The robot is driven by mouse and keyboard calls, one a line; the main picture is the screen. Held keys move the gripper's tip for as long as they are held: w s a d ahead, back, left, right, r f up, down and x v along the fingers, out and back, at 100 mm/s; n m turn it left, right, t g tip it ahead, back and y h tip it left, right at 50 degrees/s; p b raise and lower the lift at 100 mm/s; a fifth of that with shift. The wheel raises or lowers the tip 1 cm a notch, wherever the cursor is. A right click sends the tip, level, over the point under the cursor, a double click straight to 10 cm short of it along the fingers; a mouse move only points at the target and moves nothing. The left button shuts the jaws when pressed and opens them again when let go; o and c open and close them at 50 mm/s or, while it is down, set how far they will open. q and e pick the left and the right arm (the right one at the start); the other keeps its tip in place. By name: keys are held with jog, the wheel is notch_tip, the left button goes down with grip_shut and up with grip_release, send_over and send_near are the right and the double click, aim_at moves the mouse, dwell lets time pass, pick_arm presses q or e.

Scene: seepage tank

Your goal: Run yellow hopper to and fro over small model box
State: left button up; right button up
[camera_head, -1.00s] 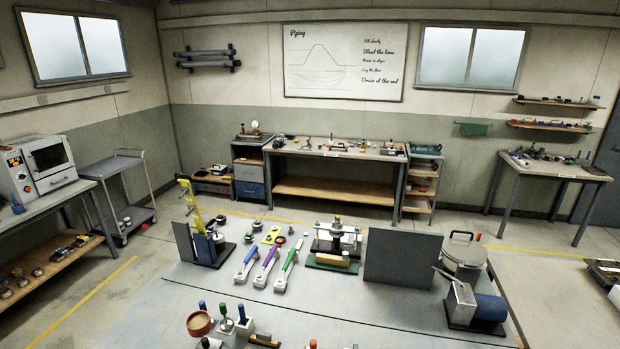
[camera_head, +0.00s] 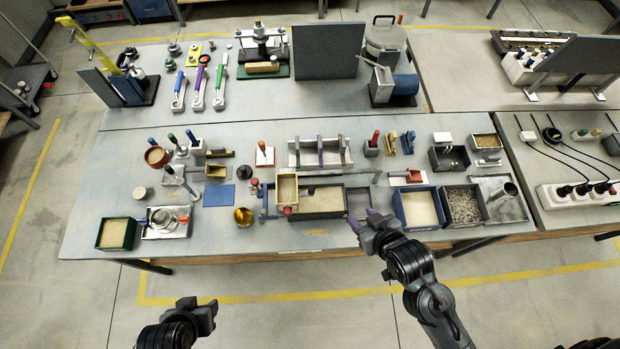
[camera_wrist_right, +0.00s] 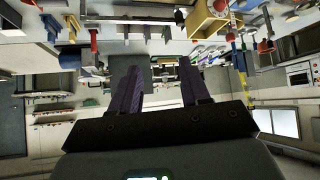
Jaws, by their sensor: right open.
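The yellow hopper (camera_head: 287,188), a pale open-topped box, sits at the left end of the small model box (camera_head: 322,214). A red knob shows at its near side. The model box is a long dark-walled tray with sand in it and a grey compartment at its right end. My right gripper (camera_head: 364,219) is open and empty by the box's near right corner, apart from the hopper. Its purple fingers (camera_wrist_right: 160,88) stand apart in the right wrist view. My left gripper (camera_head: 205,308) is in front of the table's near edge; its jaws are unclear.
A blue sand tray (camera_head: 419,209) and a gravel tray (camera_head: 463,206) stand right of the model box. A brass cup (camera_head: 243,217) and blue mat (camera_head: 218,195) lie left. A rack (camera_head: 319,153) stands behind. The table's near strip is mostly clear.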

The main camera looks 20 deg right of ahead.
jog(key=w+a+f+t+b, duration=0.2)
jog(key=w+f+t+b, duration=0.3)
jog(key=w+f, duration=0.1)
jog(key=m+t+b, duration=0.1)
jog(key=t+b, duration=0.3)
jog(key=b, duration=0.7)
send_near(313, 192)
jog(key=shift+h, duration=0.3)
jog(key=w, duration=0.7)
jog(key=w+p, duration=0.1)
jog(key=w, duration=0.3)
jog(key=shift+a+r, duration=0.1)
jog(key=shift+a, duration=0.25)
grip_shut()
